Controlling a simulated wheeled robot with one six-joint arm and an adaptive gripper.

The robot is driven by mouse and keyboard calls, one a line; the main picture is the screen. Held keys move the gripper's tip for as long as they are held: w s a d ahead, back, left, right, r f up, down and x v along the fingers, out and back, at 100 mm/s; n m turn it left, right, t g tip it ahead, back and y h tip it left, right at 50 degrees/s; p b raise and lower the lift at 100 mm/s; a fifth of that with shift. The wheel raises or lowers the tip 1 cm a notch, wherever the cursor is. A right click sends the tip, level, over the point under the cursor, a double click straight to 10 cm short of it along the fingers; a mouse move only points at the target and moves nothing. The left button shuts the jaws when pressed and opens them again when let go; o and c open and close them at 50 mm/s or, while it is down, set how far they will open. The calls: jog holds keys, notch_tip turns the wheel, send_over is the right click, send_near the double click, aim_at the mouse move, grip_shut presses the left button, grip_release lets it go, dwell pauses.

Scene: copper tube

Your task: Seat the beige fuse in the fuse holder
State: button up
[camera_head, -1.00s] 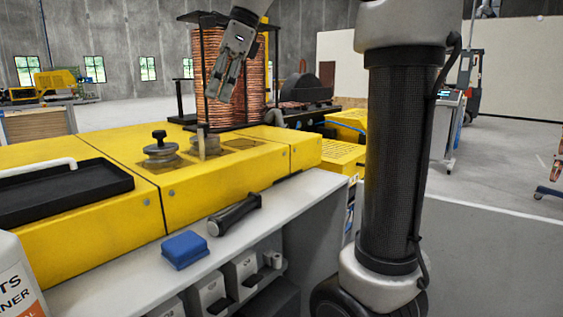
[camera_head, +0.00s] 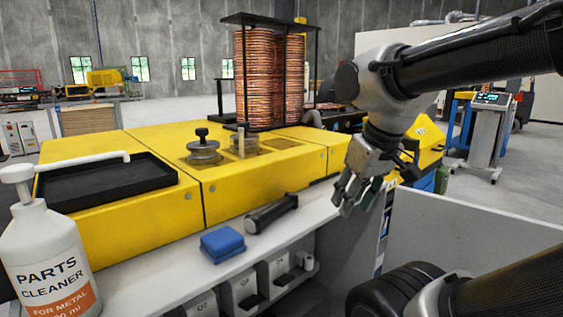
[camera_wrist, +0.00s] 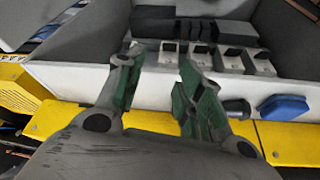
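I cannot make out a beige fuse for certain in either view. Several white units with dark tops (camera_wrist: 230,60), possibly fuse holders, stand in the grey-white compartment under the counter. Their white fronts also show in the head view (camera_head: 240,288). My gripper (camera_head: 356,197) hangs to the right of the counter's end, fingers pointing down. In the wrist view, its green-padded fingers (camera_wrist: 158,60) are apart with nothing between them. The compartment lies beyond the fingertips there.
A blue sponge-like block (camera_head: 222,243) and a dark cylindrical tool (camera_head: 271,213) lie on the white counter (camera_head: 160,265). A parts cleaner bottle (camera_head: 50,255) stands at left. A yellow machine (camera_head: 240,190) carries a black tray (camera_head: 105,190) and metal knob. Copper coils (camera_head: 270,75) stand behind.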

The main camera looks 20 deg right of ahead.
jog(key=w+a+r+n+g+y, duration=0.1)
jog(key=w+a+r+n, duration=0.15)
jog(key=w+r, duration=0.2)
jog(key=w+a+r+n+y, duration=0.1)
jog(key=w+a+r+n, duration=0.15)
jog(key=w+r, duration=0.2)
jog(key=n+g+y, duration=0.2)
jog(key=n, duration=0.7)
send_near(242, 159)
jog(key=a+f, duration=0.1)
jog(key=w+a+f, duration=0.1)
jog(key=f, duration=0.1)
jog(key=a+f, duration=0.1)
jog(key=shift+w+a+f, duration=0.15)
jog(key=shift+w+f, duration=0.15)
jog(key=shift+f, duration=0.1)
jog(key=shift+c, duration=0.4)
grip_shut()
